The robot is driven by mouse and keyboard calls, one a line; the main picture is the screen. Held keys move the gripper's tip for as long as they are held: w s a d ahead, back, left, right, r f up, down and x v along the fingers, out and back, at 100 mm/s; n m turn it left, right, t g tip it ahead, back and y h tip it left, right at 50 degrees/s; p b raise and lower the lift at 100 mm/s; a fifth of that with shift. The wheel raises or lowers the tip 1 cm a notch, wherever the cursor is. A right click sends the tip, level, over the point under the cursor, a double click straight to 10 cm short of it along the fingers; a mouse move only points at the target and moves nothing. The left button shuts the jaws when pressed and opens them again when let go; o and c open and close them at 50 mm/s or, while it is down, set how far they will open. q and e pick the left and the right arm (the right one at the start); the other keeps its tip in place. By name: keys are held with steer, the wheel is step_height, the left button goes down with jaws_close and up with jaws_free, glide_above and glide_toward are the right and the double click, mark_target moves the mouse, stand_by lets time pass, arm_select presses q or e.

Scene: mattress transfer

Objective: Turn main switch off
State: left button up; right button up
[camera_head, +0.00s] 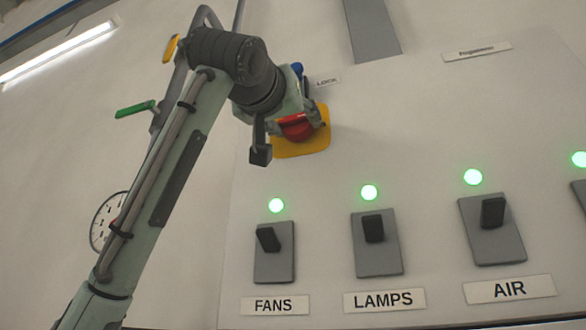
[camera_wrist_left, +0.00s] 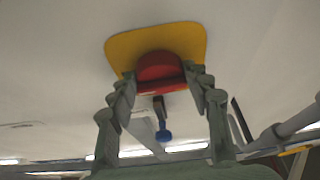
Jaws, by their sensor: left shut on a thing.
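The main switch is a red rotary knob (camera_head: 298,127) on a yellow plate (camera_head: 314,143) on the upper part of the panel. My left gripper (camera_head: 292,120) is at the knob, with its fingers on either side of it. In the left wrist view the red knob (camera_wrist_left: 160,70) sits between the fingertips of my left gripper (camera_wrist_left: 168,85), with the yellow plate (camera_wrist_left: 190,38) behind it. The gripper is shut on the knob. The gripper hides part of the knob and plate in the head view. My right gripper is not in view.
A lower row of black switches includes FANS (camera_head: 268,240), LAMPS (camera_head: 374,229) and AIR (camera_head: 493,213), with lit green lamps above them. A small blue thing (camera_wrist_left: 163,134) shows below the knob in the wrist view. A round gauge (camera_head: 103,222) and green handle (camera_head: 136,109) are left.

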arm_select(q)
steer(key=n, duration=0.1)
steer(key=n+y, duration=0.1)
steer(key=n+y+b, duration=0.1)
steer(key=shift+s+d+n+t, duration=0.1)
steer(key=shift+d+n+t, duration=0.2)
steer(key=shift+n, duration=0.1)
steer(key=shift+n+y, duration=0.4)
steer(key=shift+n, duration=0.1)
steer(key=n+y, duration=0.1)
steer(key=n, duration=0.1)
steer(key=shift+n, duration=0.4)
steer(key=shift+r+n+y, duration=0.1)
steer(key=shift+n+y, duration=0.4)
steer(key=shift+n, duration=0.2)
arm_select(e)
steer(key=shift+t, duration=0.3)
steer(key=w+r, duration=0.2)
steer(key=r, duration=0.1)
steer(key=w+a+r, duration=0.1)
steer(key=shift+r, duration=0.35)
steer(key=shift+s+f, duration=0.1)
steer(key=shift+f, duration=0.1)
arm_select(q)
steer(key=o, duration=1.2)
steer(key=shift+c, duration=0.2)
steer(key=d+v, duration=0.1)
steer(key=v, duration=1.1)
steer(key=shift+a+r, duration=0.25)
steer(key=shift+a, duration=0.2)
